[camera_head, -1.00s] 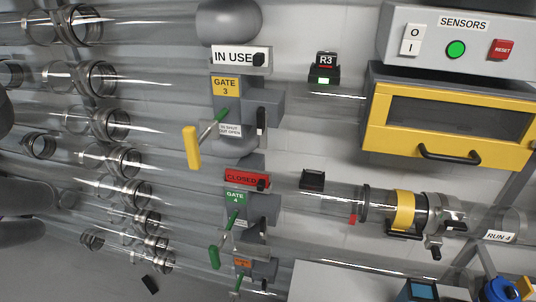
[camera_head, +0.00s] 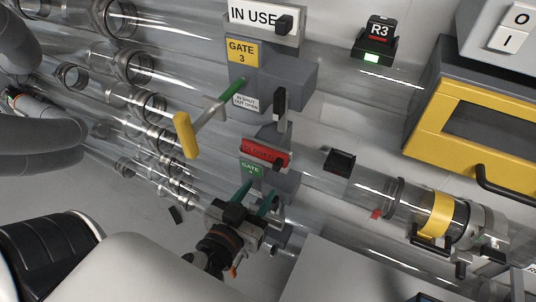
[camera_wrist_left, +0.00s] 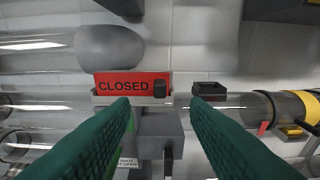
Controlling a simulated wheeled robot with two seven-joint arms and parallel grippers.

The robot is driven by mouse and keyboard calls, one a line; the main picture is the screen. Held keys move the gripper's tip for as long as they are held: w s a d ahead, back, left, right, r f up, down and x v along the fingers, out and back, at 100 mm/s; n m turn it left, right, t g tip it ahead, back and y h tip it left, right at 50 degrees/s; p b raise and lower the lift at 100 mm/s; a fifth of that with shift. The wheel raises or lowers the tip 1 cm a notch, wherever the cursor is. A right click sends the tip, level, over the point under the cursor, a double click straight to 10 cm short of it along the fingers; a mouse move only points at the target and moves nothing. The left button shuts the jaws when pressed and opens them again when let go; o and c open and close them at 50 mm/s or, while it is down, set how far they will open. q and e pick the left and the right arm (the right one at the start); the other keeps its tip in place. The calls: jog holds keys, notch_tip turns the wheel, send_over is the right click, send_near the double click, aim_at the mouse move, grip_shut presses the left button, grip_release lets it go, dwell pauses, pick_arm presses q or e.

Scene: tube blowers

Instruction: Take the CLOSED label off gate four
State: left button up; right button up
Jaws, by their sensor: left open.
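The red CLOSED label (camera_head: 265,151) is on gate four's grey body, just above the green GATE 4 tag (camera_head: 251,169). It also shows upright and readable in the left wrist view (camera_wrist_left: 133,84), with a small black knob (camera_wrist_left: 160,89) at its right end. My left gripper (camera_head: 256,194) has green fingers, open and empty, just below the label in the head view. In the left wrist view the fingertips (camera_wrist_left: 160,104) straddle the space below the label's right part and are apart from each other. Gate four's handle is mostly hidden behind the gripper. My right gripper is out of view.
Gate three with its yellow handle (camera_head: 186,135) and IN USE label (camera_head: 264,17) is above. An empty black holder (camera_head: 339,161) sits right of the label. Clear tubes run across the wall. A yellow-framed box (camera_head: 470,125) stands at the right.

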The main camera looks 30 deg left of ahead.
aim_at(275, 166)
pick_arm(q)
jog(key=w, duration=0.2)
jog(key=w+p, duration=0.1)
jog(key=shift+w+a+f, duration=0.1)
jog(key=shift+w+f, duration=0.1)
jog(key=shift+w, duration=0.15)
jog(key=shift+w+r+p, duration=0.15)
jog(key=shift+w+p, duration=0.1)
jog(key=shift+p, duration=0.1)
jog(key=w, duration=0.1)
jog(key=w+p, duration=0.1)
jog(key=w, duration=0.1)
jog(key=w+p, duration=0.1)
jog(key=shift+w+a+f, duration=0.2)
jog(key=shift+w+f, duration=0.15)
jog(key=shift+f, duration=0.05)
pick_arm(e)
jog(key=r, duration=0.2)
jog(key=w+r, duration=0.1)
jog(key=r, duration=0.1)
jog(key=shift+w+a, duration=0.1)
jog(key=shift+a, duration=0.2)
pick_arm(q)
jog(key=shift+c, duration=1.1)
grip_shut()
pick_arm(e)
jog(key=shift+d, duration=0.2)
